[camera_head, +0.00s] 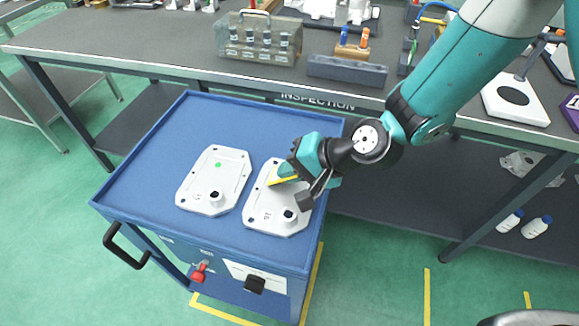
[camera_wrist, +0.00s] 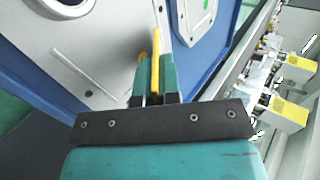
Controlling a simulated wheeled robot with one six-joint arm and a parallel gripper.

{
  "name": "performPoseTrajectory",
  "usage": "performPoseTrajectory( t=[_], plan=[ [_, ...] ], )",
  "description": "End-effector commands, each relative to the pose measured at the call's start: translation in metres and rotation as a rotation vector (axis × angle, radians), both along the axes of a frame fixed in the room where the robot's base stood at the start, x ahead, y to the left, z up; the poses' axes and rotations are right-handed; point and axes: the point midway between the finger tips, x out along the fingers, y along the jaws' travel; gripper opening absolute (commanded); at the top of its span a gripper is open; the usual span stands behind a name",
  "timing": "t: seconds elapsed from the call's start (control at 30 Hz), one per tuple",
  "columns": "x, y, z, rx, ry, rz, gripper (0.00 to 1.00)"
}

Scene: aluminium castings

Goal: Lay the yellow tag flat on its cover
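My gripper (camera_head: 290,172) is above the right light-grey cover (camera_head: 277,213) on the blue cart. It is shut on the yellow tag (camera_head: 282,181), which sticks out between the fingers toward the left. In the wrist view the tag (camera_wrist: 156,62) shows edge-on as a thin yellow strip between the teal fingers, with a cover surface (camera_wrist: 95,62) behind it. I cannot tell whether the tag touches the cover. Part of the right cover is hidden by my gripper. A second cover (camera_head: 205,182) with a green round mark lies to the left.
The blue cart top (camera_head: 190,120) is clear behind the covers and has a raised rim. A dark inspection bench (camera_head: 170,45) stands behind it, carrying a clear case (camera_head: 258,38) and a dark grey block (camera_head: 347,72). A white plate (camera_head: 515,105) lies at its right.

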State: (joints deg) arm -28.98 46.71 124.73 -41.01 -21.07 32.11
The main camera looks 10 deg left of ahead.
Motion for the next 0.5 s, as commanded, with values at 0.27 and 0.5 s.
performPoseTrajectory(
  t=[0.27, 0.5],
  plan=[
    [0.0002, 0.0, -0.0008, 0.0, 0.0, 0.0, 0.0],
    [0.0001, 0.0, -0.0009, 0.0, 0.0, 0.0, 0.34]
  ],
)
